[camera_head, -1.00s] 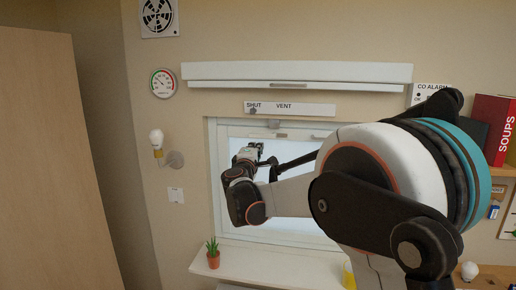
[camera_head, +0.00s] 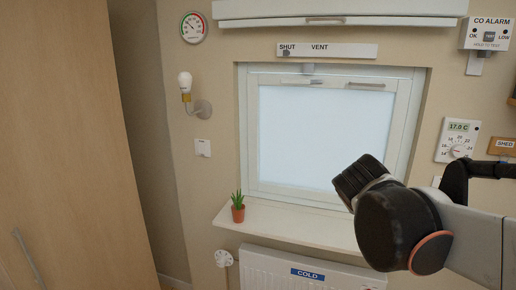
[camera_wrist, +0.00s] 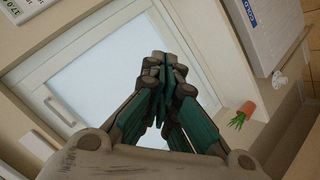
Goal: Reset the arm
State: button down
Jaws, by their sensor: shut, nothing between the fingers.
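My gripper (camera_wrist: 160,75) shows in the wrist view with its fingertips together and nothing between them. In the head view my arm reaches in from the right edge, and its wrist end is in front of the lower right of the window; the fingers are hidden there. The window (camera_head: 315,135) has a white frame and a pale pane. It also fills much of the wrist view (camera_wrist: 105,70) behind my fingers. My gripper appears apart from it.
A potted plant (camera_head: 238,212) stands on the sill (camera_head: 275,222) at its left end. A radiator (camera_head: 290,268) marked COLD is below. A bulb lamp (camera_head: 188,92), thermostat (camera_head: 458,140) and CO alarm (camera_head: 487,35) are on the wall. A tall wooden cabinet (camera_head: 65,140) stands at left.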

jog(key=s+a+f+m+g+y+b, duration=0.1)
jog(key=s+f+b, duration=0.3)
jog(key=s+f, duration=0.6)
jog(key=s+a+f+m+g+y+b, duration=0.1)
jog(key=s+a+f+m+y+b, duration=0.2)
jog(key=s+f, duration=0.7)
notch_tip(320, 180, down, 3)
jog(key=shift+s+a+r+g+y+b, duration=0.15)
jog(key=shift+s+a+g+y+b, duration=0.35)
jog(key=shift+b, duration=0.75)
